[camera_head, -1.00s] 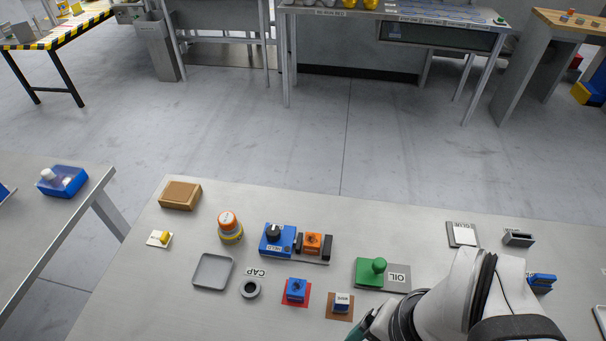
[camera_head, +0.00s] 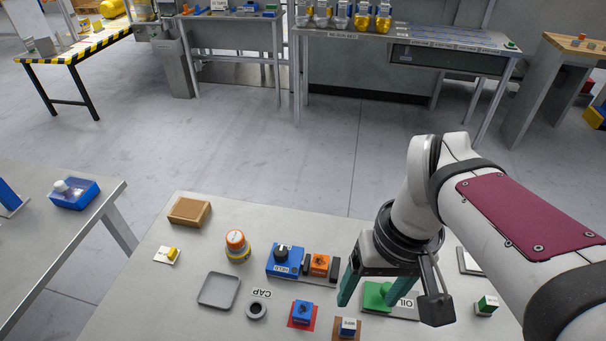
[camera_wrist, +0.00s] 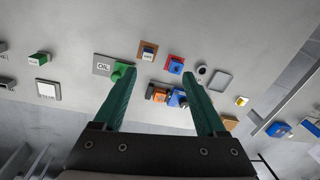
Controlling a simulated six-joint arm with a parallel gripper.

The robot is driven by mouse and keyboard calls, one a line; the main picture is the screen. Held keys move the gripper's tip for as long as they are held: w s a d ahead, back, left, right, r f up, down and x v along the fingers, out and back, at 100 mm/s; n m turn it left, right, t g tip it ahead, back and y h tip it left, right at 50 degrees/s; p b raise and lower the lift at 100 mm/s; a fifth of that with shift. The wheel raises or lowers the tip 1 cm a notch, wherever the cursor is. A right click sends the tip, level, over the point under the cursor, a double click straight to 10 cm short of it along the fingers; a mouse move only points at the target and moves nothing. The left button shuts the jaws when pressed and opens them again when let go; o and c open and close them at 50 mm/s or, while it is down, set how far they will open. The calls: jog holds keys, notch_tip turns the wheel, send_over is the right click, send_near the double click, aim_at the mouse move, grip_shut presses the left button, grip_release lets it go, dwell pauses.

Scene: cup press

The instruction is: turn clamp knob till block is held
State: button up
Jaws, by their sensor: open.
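In the wrist view the blue clamp unit (camera_wrist: 177,98) and the orange block (camera_wrist: 159,97) lie between my fingers, farther off. My gripper (camera_head: 388,300) is open and empty, to the right of the clamp, in front of the green-handled piece in the head view.
A grey tray (camera_head: 219,290), a grey ring (camera_head: 256,310) and a blue piece on red (camera_head: 302,313) lie nearer.

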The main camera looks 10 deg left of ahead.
jog(key=w+a+n, duration=0.5)
jog(key=w+n, duration=0.1)
jog(key=w, duration=0.2)
jog(key=n+h, duration=0.1)
jog(key=n, duration=1.1)
send_near(280, 251)
notch_tip(280, 251, down, 8)
jog(key=shift+s+f, duration=0.1)
jog(key=shift+f, duration=0.15)
grip_shut()
